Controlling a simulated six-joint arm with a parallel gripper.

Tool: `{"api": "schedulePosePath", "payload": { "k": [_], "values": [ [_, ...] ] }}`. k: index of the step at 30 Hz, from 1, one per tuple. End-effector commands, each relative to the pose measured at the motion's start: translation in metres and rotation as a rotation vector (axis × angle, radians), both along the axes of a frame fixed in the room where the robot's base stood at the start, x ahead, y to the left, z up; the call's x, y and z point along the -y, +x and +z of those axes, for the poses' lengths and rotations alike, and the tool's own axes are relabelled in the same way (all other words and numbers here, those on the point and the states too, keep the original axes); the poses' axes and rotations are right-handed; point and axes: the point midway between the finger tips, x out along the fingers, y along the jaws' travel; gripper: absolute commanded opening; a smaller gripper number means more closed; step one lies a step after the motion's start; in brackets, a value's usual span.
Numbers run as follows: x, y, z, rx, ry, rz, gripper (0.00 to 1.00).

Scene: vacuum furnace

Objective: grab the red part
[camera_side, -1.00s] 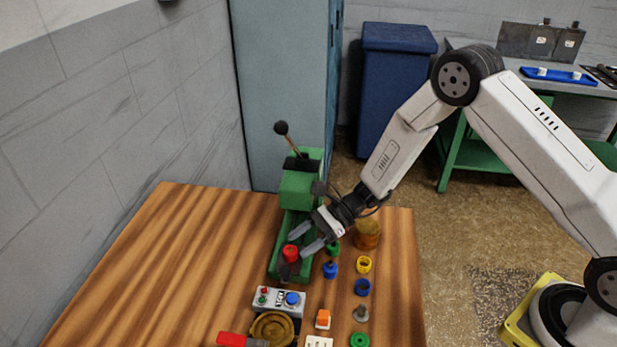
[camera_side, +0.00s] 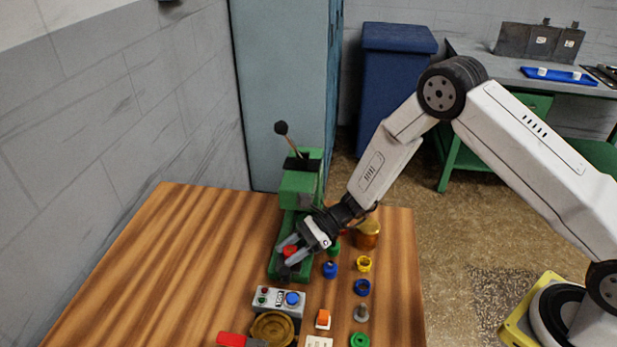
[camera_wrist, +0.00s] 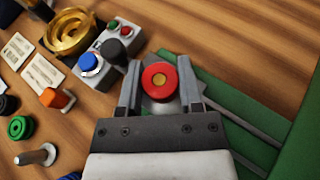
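My gripper (camera_side: 284,258) is low over the press base, with one finger on either side of the red part. In the wrist view my gripper (camera_wrist: 160,90) is open, with a visible gap between each finger and the red cap.
A grey control box (camera_side: 279,300) and a brass ring (camera_side: 272,328) stand in front of the press. Several small coloured parts, including a yellow ring (camera_side: 364,264) and a blue ring (camera_side: 362,287), lie to the right. The table's left side is clear.

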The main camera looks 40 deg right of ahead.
Motion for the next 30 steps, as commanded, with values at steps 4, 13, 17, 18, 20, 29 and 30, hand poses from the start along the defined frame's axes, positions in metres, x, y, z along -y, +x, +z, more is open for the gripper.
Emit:
{"api": "schedulePosePath", "payload": {
  "k": [4,13,17,18,20,29,30],
  "values": [
    [0.000,0.000,0.000,0.000,0.000,0.000,0.00],
    [0.000,0.000,0.001,0.001,0.001,0.000,0.00],
    [0.000,0.000,0.004,0.001,0.001,0.000,0.00],
    [0.000,0.001,0.006,0.002,0.001,0.001,0.00],
    [0.002,-0.002,0.007,0.001,0.001,-0.001,0.00],
    [0.031,-0.030,0.006,-0.002,0.000,-0.004,0.00],
    [0.037,-0.035,0.006,-0.002,0.000,-0.004,0.00]
  ]
}}
